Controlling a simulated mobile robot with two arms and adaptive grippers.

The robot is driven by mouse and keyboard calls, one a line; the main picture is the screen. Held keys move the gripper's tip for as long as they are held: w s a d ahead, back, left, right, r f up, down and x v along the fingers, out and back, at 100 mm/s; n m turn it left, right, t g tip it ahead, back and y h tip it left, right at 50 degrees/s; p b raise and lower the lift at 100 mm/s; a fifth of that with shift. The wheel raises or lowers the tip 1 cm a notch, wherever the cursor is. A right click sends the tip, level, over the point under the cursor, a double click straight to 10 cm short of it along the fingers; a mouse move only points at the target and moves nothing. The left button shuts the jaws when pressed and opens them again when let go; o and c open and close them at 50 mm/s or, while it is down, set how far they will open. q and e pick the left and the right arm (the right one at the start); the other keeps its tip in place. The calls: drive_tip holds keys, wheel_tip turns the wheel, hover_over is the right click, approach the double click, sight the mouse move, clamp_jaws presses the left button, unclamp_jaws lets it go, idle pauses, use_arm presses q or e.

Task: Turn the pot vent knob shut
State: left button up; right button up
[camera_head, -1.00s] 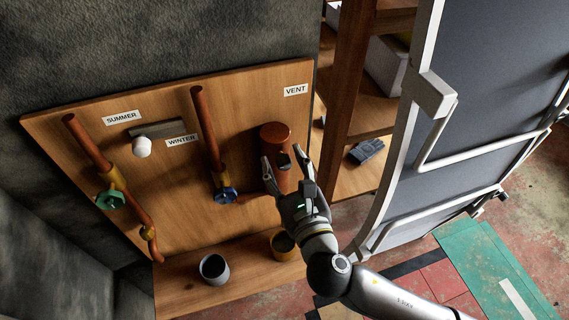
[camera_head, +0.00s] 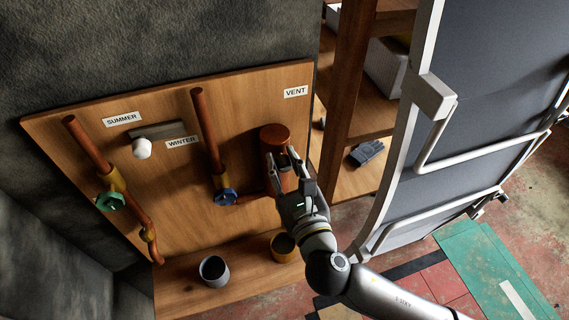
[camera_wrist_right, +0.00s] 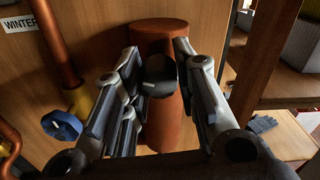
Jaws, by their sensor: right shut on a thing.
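The copper-brown pot (camera_head: 274,138) is fixed to the wooden board under the VENT label. It also shows in the right wrist view (camera_wrist_right: 160,40). Its dark vent knob (camera_wrist_right: 160,75) sits between my right gripper's fingers in that view, with a light mark on its face. In the head view the fingers hide most of the knob. My right gripper (camera_head: 285,163) is shut on the knob at the front of the pot. My left gripper is not in view.
The board (camera_head: 170,210) also carries copper pipes, a green valve knob (camera_head: 110,201), a blue one (camera_head: 226,197) and a white-knobbed lever (camera_head: 142,148). A grey cup (camera_head: 214,271) and a yellow cup (camera_head: 283,246) stand on the ledge. Shelving and a grey panel (camera_head: 490,80) stand to the right.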

drive_tip(key=m, duration=0.7)
drive_tip(key=shift+p, duration=0.35)
drive_tip(key=m, duration=0.3)
drive_tip(key=shift+a+m, duration=0.1)
drive_tip(key=shift+m, duration=0.2)
drive_tip(key=m, duration=0.4)
drive_tip(key=o, duration=1)
drive_tip(key=shift+o, duration=0.2)
